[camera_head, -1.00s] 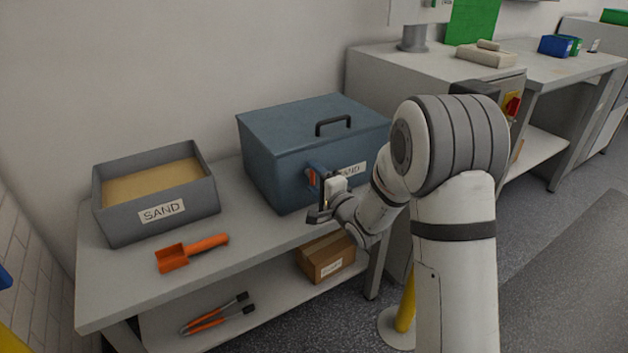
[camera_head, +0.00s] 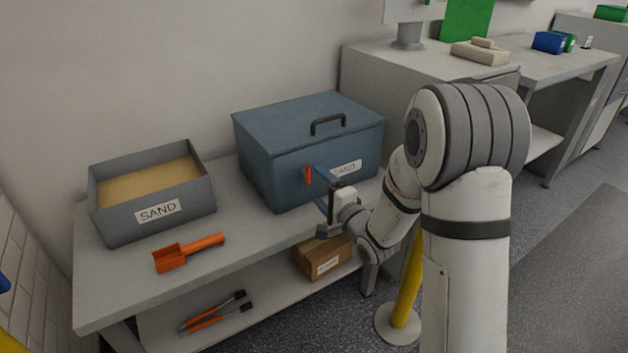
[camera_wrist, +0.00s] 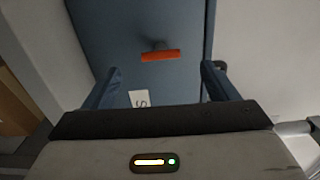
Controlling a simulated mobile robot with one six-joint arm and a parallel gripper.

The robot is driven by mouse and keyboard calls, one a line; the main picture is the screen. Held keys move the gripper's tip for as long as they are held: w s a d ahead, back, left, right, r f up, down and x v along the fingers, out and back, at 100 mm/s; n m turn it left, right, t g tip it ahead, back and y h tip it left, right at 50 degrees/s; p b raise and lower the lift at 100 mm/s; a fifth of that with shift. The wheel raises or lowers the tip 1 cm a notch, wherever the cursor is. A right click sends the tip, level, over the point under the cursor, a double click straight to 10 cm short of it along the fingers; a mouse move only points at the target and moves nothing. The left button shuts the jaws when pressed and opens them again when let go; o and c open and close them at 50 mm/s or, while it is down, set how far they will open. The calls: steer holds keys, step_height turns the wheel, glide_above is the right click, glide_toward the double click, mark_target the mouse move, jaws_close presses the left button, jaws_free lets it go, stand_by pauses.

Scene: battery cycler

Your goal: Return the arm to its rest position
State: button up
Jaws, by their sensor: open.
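My gripper (camera_head: 326,192) is in front of the closed blue-grey lidded box labelled SAND (camera_head: 270,165) on the bench. In the wrist view my gripper (camera_wrist: 160,85) has its two fingers wide apart with nothing between them. The orange latch handle (camera_head: 308,176) on the box front also shows in the wrist view (camera_wrist: 161,55), beyond the fingertips and apart from them. My arm reaches from the right side of the picture, bent down at the wrist.
An open grey sand tray (camera_head: 150,213) and an orange scoop (camera_head: 188,252) stand on the bench (camera_head: 110,290). Tongs (camera_head: 212,313) and a cardboard box (camera_head: 322,258) lie on the lower shelf. A yellow post (camera_head: 408,285) rises beside my arm. Open floor lies at the right.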

steer(key=shift+v, duration=1.2)
steer(key=s+d+r+n+g+h+p, duration=0.2)
steer(key=s+d+r+n+h+p, duration=0.15)
steer(key=d+r+h+p, duration=0.3)
steer(key=s+d+r+n+g+h+p, duration=0.25)
steer(key=s+d+r+p, duration=0.2)
steer(key=r+p, duration=0.45)
steer(key=s+d+r+n+g+p, duration=0.1)
steer(key=s+r+g+p, duration=0.3)
steer(key=s, duration=0.6)
steer(key=s+d+r+n+g+h+p, duration=0.1)
steer(key=s+r+n+g+p, duration=0.3)
steer(key=s+r, duration=0.4)
steer(key=shift+s+d+r+p, duration=0.4)
steer(key=shift+s+d, duration=0.2)
steer(key=shift+s, duration=0.6)
